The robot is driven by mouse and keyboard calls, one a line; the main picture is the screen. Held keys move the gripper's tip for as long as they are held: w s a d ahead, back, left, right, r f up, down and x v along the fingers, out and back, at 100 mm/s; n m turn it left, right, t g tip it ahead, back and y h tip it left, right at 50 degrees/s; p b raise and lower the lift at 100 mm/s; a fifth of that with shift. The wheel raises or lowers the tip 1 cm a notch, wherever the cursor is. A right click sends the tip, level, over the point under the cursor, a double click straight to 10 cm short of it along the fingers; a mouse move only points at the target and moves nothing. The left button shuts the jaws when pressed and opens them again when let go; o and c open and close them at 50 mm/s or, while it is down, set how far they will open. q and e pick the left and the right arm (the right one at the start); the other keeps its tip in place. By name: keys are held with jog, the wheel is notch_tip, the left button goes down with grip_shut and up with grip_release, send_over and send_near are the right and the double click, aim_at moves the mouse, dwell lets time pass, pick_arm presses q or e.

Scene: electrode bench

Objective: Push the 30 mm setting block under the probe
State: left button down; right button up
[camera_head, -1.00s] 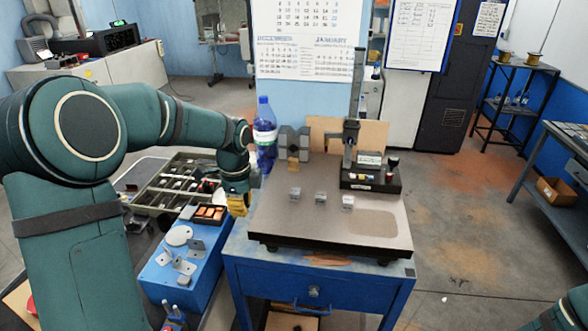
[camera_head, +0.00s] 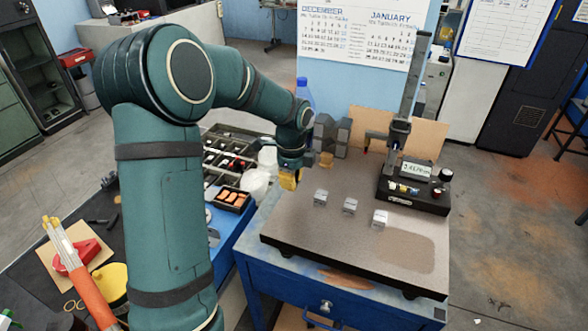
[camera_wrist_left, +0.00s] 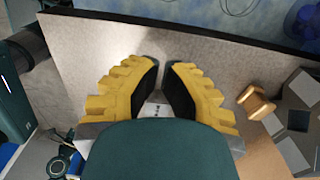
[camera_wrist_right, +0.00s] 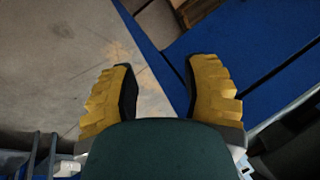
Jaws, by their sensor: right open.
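Three small grey setting blocks stand in a row on the granite plate (camera_head: 330,248): a left one (camera_head: 320,198), a middle one (camera_head: 350,206) and a right one (camera_head: 380,219). Their size marks are too small to read. The gauge stand (camera_head: 412,185) with its column and probe arm (camera_head: 377,136) is behind them, to the right. My left gripper (camera_head: 289,182) is left of the left block, near the plate's left edge. In the left wrist view its fingertips (camera_wrist_left: 162,68) are close together with a narrow gap; a pale block (camera_wrist_left: 153,107) shows partly between the fingers. My right gripper (camera_wrist_right: 158,75) is open and empty.
A brass spool (camera_head: 326,159) and grey V-shaped blocks (camera_head: 333,135) stand at the plate's back left. A blue-capped bottle (camera_head: 304,90) is behind my left wrist. The plate's front right is clear. My right gripper is away from the plate.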

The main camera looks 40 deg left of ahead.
aim_at(326, 198)
pick_arm(q)
notch_tip(326, 198, down, 4)
jog(key=shift+r, duration=0.15)
jog(key=d, duration=0.2)
jog(key=shift+w+d+f, duration=0.25)
jog(key=shift+w+d, duration=0.25)
jog(key=shift+d, duration=0.45)
jog(key=d, duration=0.2)
jog(key=w+d, duration=0.1)
jog(key=d, duration=0.2)
jog(key=shift+w+d, duration=0.2)
jog(key=shift+a, duration=0.1)
